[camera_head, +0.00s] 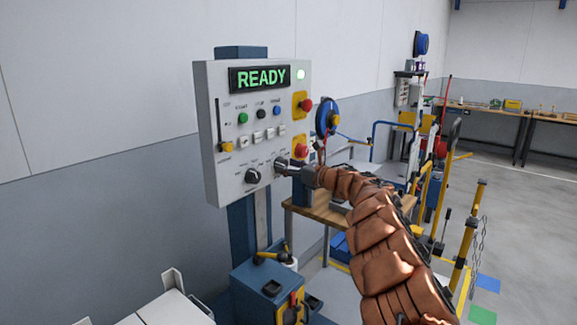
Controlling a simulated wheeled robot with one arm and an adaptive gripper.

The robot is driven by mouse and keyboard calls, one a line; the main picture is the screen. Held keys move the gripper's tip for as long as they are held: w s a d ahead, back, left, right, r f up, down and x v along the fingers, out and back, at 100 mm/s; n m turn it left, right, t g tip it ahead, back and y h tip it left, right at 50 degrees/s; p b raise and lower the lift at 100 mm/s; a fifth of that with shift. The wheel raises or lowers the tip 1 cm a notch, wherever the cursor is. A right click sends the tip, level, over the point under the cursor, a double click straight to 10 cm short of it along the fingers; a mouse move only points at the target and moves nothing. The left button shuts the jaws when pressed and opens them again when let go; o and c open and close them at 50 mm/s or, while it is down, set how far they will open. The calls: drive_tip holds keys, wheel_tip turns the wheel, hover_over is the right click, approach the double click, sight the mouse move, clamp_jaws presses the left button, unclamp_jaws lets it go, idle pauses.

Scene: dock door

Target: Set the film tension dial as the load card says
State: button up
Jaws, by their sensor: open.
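A grey control panel (230,140) stands on a blue post. Its display (260,78) reads READY in green. A black rotary dial (252,176) sits low on the panel; its label is too small to read, so I cannot tell if it is the film tension dial. My gripper (281,167) is open, right of this dial, at the lower right of the panel face. It covers part of the panel there, and I cannot tell whether it touches anything. I cannot make out a load card.
The panel also has a slider with a yellow knob (227,147), a green button (243,118), and red buttons on yellow plates (304,105). A wooden table (321,212) stands behind my arm. Yellow posts with a chain (477,245) stand at right. Open floor lies beyond.

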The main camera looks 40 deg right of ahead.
drive_tip(key=c, duration=1.1)
drive_tip(key=shift+c, duration=0.2)
